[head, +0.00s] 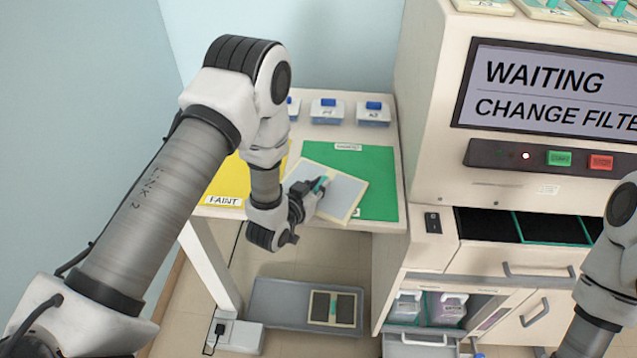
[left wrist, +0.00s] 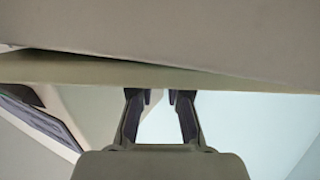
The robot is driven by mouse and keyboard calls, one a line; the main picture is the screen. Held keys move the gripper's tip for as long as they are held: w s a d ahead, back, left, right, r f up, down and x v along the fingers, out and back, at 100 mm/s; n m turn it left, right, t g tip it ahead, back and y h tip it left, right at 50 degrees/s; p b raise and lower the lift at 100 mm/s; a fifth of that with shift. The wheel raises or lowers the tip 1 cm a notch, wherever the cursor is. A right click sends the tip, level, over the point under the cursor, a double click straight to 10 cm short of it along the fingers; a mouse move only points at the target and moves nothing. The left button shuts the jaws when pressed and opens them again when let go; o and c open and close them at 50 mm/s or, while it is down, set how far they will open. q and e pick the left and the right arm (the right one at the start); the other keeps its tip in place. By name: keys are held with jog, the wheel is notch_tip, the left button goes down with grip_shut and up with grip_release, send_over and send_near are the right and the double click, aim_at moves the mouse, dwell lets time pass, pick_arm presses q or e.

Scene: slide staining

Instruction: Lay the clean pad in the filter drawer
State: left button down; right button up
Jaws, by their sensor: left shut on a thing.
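A clean pad (head: 346,186) with a pale grey face and cream frame is held over the green area of the side table. My left gripper (head: 318,187) is shut on the teal grip near its left edge. In the left wrist view the fingers (left wrist: 160,96) meet a broad pale surface that fills the top; the grip itself is hidden there. The machine at right has an open drawer (head: 505,262) with black bays and teal dividers, apart from the pad. My right arm shows at the right edge; its gripper is out of view.
A grey tray (head: 268,300) on the floor holds a framed pad with dark strips (head: 333,308). The yellow mat (head: 228,180) and several small blue-topped boxes (head: 327,111) are on the table. The machine screen (head: 550,95) reads WAITING, CHANGE FILTER.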

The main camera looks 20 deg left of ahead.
pick_arm(q)
jog(key=shift+s+f, duration=0.1)
jog(key=c, duration=1.1)
grip_release()
jog(key=shift+c, duration=0.2)
